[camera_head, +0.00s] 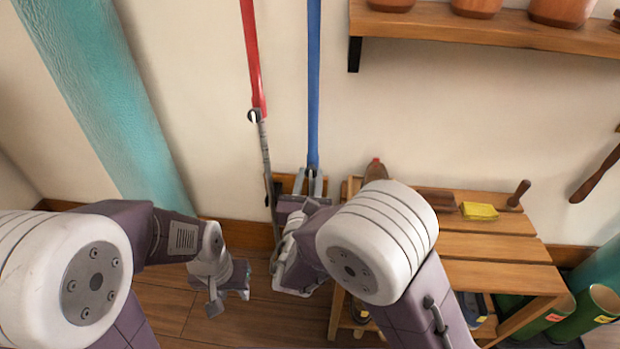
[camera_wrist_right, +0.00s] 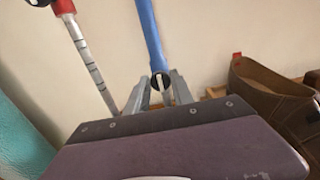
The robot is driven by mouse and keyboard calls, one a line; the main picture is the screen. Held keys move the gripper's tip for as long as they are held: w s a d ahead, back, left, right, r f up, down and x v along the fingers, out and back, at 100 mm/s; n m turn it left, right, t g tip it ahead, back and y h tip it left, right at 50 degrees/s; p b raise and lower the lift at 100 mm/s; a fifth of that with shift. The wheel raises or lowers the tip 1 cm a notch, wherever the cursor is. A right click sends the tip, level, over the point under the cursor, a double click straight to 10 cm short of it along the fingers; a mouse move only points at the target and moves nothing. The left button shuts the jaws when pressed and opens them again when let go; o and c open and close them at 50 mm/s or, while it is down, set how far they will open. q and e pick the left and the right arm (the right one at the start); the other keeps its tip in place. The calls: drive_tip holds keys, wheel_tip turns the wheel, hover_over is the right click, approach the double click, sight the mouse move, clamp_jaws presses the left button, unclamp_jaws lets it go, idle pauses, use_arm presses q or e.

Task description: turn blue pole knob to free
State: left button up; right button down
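The blue pole (camera_head: 313,80) stands against the wall; it also shows in the right wrist view (camera_wrist_right: 146,30). Its dark knob with a white lever (camera_wrist_right: 160,81) sits at the pole's lower end; the lever looks roughly in line with the pole. My right gripper (camera_head: 312,181) is at the knob. In the right wrist view its two fingers (camera_wrist_right: 158,95) stand apart, one on each side of the knob; whether they touch it I cannot tell. My left gripper (camera_head: 228,294) hangs low over the floor, away from both poles, its fingers apparently apart and empty.
A red pole (camera_head: 251,60) with its own knob (camera_head: 254,116) stands left of the blue one. A wooden bench (camera_head: 500,276) with a yellow sponge (camera_head: 479,211) is at the right. A brown leather item (camera_wrist_right: 265,100) is near my right gripper. A teal post (camera_head: 100,90) rises at left.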

drive_tip(key=shift+r+n+p, duration=0.15)
drive_tip(key=shift+n+p, duration=0.55)
drive_tip(key=shift+p, duration=0.35)
drive_tip(key=n+p, duration=1.2)
drive_tip(key=p, duration=0.3)
drive_tip(key=shift+a, duration=0.15)
drive_tip(key=shift+f+n+p, duration=0.15)
drive_tip(key=shift+n+p, duration=0.8)
drive_tip(key=shift+n, duration=0.2)
drive_tip(key=shift+f+n+p, duration=0.15)
drive_tip(key=shift+n+p, duration=0.75)
drive_tip(key=shift+n, duration=0.25)
drive_tip(key=c, duration=1.1)
unclamp_jaws()
